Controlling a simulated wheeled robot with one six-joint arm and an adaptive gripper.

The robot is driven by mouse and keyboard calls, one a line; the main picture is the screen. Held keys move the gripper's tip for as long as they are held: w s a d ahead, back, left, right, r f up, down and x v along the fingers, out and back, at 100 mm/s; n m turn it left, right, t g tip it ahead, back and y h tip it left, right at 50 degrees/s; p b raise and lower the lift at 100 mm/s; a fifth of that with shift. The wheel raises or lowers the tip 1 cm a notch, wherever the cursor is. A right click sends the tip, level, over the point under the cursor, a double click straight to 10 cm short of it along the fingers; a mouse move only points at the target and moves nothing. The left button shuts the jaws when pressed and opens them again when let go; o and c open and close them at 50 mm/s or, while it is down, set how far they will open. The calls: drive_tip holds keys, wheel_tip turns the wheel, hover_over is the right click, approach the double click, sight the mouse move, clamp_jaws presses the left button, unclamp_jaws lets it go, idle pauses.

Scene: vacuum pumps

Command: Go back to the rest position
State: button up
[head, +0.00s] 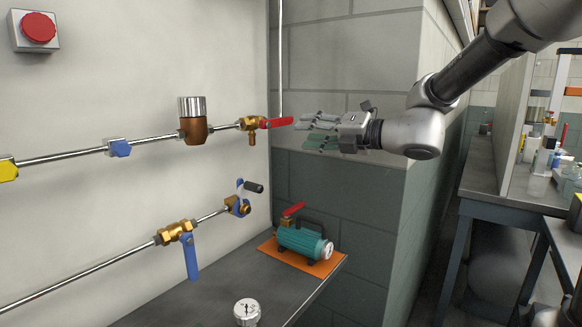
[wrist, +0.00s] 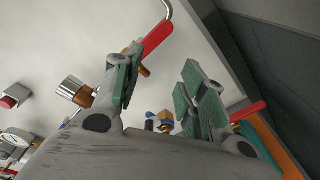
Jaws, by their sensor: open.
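My gripper (head: 318,132) is open and empty, its fingers pointing left towards the wall panel. In the head view its fingertips are just right of a red lever handle (head: 276,123) on the upper brass valve (head: 252,124). In the wrist view my gripper (wrist: 160,92) has its two fingers spread apart. The red handle (wrist: 157,38) shows there beside the left finger; whether they touch I cannot tell. A green vacuum pump (head: 300,242) with a raised red lever (head: 293,209) stands on an orange base below my gripper.
A lower pipe carries a valve with a blue handle (head: 191,257) and a black-tipped lever (head: 253,187). A gauge (head: 247,311) stands at the front of the dark bench (head: 205,299). A block wall (head: 345,210) lies behind my gripper. A lab bench (head: 515,190) stands right.

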drive_tip(key=s+d+f+n+g+h, duration=0.65)
drive_tip(key=s+f+n, duration=0.7)
drive_tip(key=n, duration=0.75)
drive_tip(key=s+d+n+h, duration=0.2)
drive_tip(key=s+d+n, duration=0.2)
drive_tip(key=d, duration=0.3)
drive_tip(key=s+d+n+h, duration=0.3)
drive_tip(key=s+d+n, duration=0.2)
drive_tip(key=d, duration=0.3)
drive_tip(key=s+d+n+t+h, duration=0.1)
drive_tip(key=s+d+n+h, duration=0.1)
drive_tip(key=s+d+n, duration=0.2)
drive_tip(key=d+n, duration=0.3)
drive_tip(key=d, duration=0.1)
drive_tip(key=shift+s+r, duration=0.2)
drive_tip(key=shift+h, duration=0.25)
